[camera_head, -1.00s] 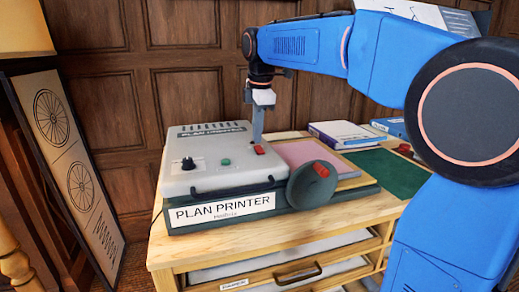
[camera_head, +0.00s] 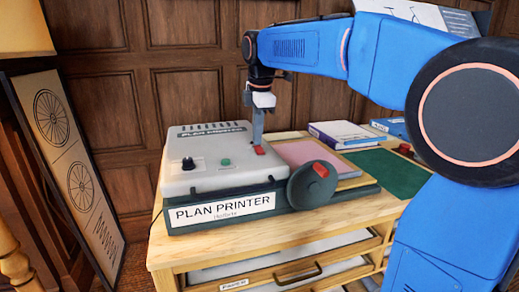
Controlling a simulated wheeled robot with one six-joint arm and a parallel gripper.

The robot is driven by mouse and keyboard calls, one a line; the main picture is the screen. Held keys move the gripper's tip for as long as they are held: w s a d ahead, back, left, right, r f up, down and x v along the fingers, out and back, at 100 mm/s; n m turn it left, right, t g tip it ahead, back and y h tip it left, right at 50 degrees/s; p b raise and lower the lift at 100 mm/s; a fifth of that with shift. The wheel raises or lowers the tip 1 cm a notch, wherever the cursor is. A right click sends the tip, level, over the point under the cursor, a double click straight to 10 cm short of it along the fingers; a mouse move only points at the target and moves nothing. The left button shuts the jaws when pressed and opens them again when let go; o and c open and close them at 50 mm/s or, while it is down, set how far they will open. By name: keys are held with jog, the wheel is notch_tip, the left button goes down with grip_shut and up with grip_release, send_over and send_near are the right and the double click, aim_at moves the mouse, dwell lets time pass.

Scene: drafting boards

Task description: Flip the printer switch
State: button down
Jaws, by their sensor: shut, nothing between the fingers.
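The plan printer (camera_head: 225,177) is a grey box on a dark base, standing on the wooden cabinet. A red switch (camera_head: 260,149) sits on the right part of its sloping top. A green button (camera_head: 225,162) and a black knob (camera_head: 188,163) are to its left. My gripper (camera_head: 257,141) points down from the blue arm, shut and empty. Its fingertips are just above and behind the red switch in this view, at or very near it. I cannot tell whether they touch it. The switch's exact tilt is too small to read.
A dark round wheel with a red handle (camera_head: 320,169) is on the printer's right front. Pink sheets (camera_head: 299,153), stacked books (camera_head: 345,134) and a green mat (camera_head: 391,172) lie to the right. A panelled wall (camera_head: 110,110) is behind. The cabinet top is clear at the front.

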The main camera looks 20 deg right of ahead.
jog(key=shift+f, duration=0.35)
dwell(0.3)
notch_tip(320, 180, up, 7)
dwell(0.9)
